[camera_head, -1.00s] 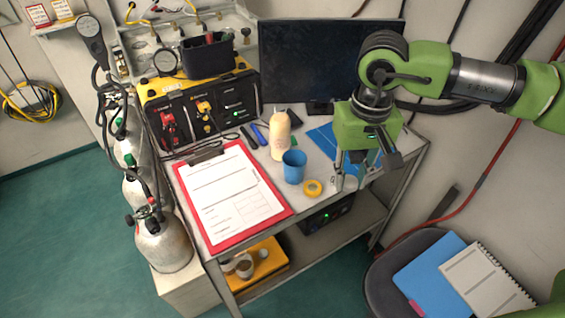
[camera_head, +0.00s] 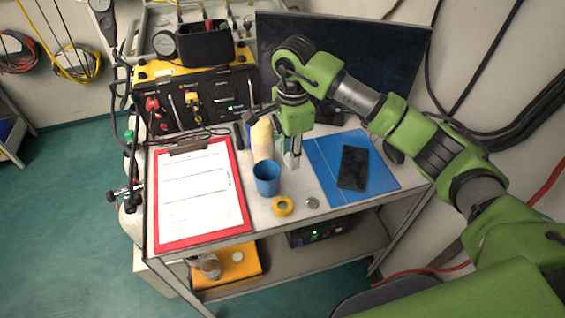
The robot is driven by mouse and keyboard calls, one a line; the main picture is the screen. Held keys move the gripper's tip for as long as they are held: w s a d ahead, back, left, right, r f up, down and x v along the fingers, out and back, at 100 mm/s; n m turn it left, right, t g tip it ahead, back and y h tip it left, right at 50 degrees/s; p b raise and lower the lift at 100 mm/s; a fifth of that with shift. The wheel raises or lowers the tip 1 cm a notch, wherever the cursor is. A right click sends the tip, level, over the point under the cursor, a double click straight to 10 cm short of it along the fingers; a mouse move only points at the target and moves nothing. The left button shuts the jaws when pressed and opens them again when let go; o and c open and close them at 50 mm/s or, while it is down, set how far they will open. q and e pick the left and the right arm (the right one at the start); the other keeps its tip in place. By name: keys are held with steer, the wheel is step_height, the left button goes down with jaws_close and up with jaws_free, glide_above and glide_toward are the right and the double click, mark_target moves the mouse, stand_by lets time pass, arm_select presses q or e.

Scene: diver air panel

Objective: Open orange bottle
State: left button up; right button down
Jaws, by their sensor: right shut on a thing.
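The pale orange bottle (camera_head: 262,140) stands upright on the table behind the blue cup. Its upper part is close to my right gripper and partly covered, so its cap is not clear. My right gripper (camera_head: 291,162) points down just right of the bottle, with its fingers close together. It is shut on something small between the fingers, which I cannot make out. A bit of green shows between the fingers and the bottle. My left gripper is not in view.
A blue cup (camera_head: 267,179), yellow tape roll (camera_head: 283,206) and small metal lid (camera_head: 311,202) stand in front. A red clipboard (camera_head: 242,205) lies left. A blue folder (camera_head: 325,160) with a black phone (camera_head: 353,168) lies right. A monitor (camera_head: 400,60) stands behind.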

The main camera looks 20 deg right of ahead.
steer(key=p, duration=0.2)
glide_above(291, 186)
steer(key=shift+m, duration=0.3)
step_height(291, 186, down, 5)
steer(key=shift+s+f, duration=0.1)
steer(key=shift+f, duration=0.4)
step_height(291, 186, down, 4)
steer(key=shift+r+p, duration=0.1)
steer(key=shift+p, duration=0.45)
steer(key=shift+f, duration=0.2)
steer(key=shift+f+b, duration=0.25)
steer(key=shift+b, duration=0.05)
steer(key=c, duration=1.7)
jaws_free()
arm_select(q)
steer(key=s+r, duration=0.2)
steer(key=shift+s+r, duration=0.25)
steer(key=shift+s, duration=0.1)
arm_select(e)
steer(key=shift+r, duration=0.1)
